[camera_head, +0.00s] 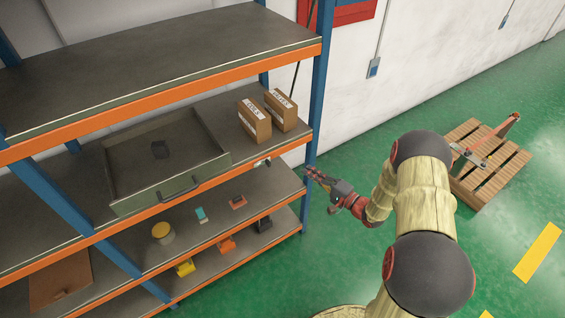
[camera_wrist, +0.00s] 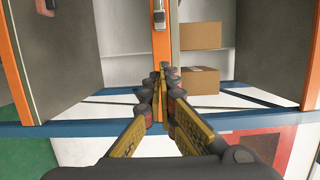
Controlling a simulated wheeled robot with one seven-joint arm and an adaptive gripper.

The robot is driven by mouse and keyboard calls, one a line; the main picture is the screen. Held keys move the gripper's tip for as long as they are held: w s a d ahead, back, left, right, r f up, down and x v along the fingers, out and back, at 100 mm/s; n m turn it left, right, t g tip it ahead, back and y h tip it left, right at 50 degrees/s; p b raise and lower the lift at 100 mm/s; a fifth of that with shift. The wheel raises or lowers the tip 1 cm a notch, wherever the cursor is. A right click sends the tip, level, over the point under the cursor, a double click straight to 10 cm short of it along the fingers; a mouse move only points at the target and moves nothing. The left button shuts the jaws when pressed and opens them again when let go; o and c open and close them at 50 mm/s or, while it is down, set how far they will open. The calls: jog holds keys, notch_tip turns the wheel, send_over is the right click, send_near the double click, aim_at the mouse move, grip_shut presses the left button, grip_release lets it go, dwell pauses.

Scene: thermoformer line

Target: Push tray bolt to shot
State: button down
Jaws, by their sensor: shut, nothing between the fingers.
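The grey-green tray (camera_head: 119,167), with a dark front handle (camera_head: 178,190), sits on the middle shelf. A small metal bolt (camera_head: 262,161) is at the orange shelf beam, right of the tray. In the wrist view the bolt (camera_wrist: 158,14) shows at the top centre on the orange beam. Whether it is fully shot I cannot tell. My gripper (camera_head: 312,173) is shut and empty, in front of the shelf's right end near the blue post. In the wrist view my gripper's fingertips (camera_wrist: 160,82) are over the beam's lower part, apart from the bolt.
Two cardboard boxes (camera_head: 254,122) (camera_head: 281,108) stand right of the tray. The blue post (camera_head: 319,88) rises close beside my gripper. Small coloured items lie on the lower shelf (camera_head: 132,228). A wooden pallet (camera_head: 497,168) stands at right. Green floor lies open between.

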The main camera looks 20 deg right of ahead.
aim_at(270, 166)
jog(key=b+x, duration=0.2)
jog(key=x, duration=0.8)
jog(key=shift+w+a+f, duration=0.1)
jog(key=shift+a+f, duration=0.05)
jog(key=shift+s+a+b, duration=0.2)
jog(key=shift+a, duration=0.4)
jog(key=shift+s+a+b, duration=0.2)
jog(key=shift+s+a, duration=0.05)
jog(key=shift+a, duration=0.35)
jog(key=shift+s+a, duration=0.25)
jog(key=shift+a, duration=0.35)
jog(key=a, duration=0.2)
jog(key=s+a, duration=0.1)
jog(key=shift+s+a+b, duration=0.1)
jog(key=shift+a+b, duration=0.2)
jog(key=shift+a, duration=0.1)
jog(key=shift+d, duration=0.1)
